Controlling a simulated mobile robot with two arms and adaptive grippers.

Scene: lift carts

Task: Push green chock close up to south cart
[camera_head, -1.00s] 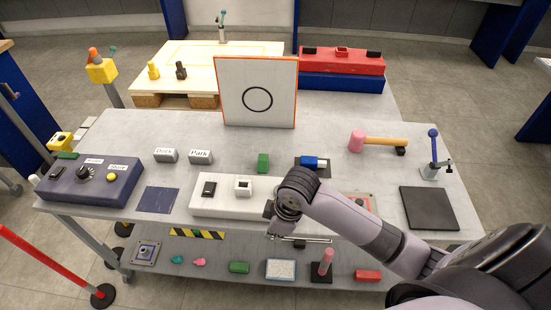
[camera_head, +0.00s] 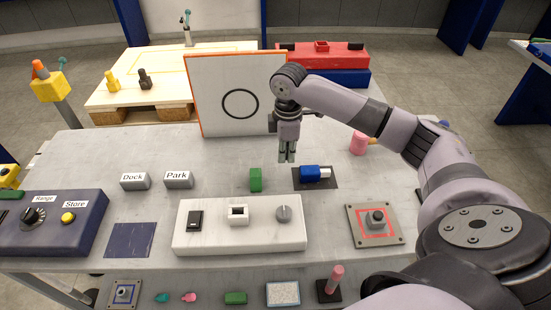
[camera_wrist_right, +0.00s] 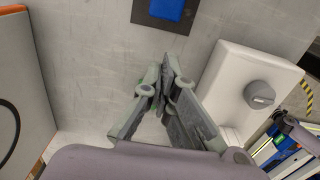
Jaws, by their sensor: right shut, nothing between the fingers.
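A small green block (camera_head: 255,180), which looks like the green chock, stands on the grey table behind the white control box. My right gripper (camera_head: 287,160) points down behind and to the right of the block, shut and empty. In the right wrist view its shut fingers (camera_wrist_right: 167,68) hide most of what lies beneath, with only a trace of green beside them. Another green piece (camera_head: 235,297) lies on the lower shelf. I cannot tell which thing is the south cart. My left gripper is not in view.
The white control box (camera_head: 262,240) is in front. A white board with a circle (camera_head: 212,82) stands behind. The Dock (camera_head: 134,181) and Park (camera_head: 178,180) blocks are to the left.

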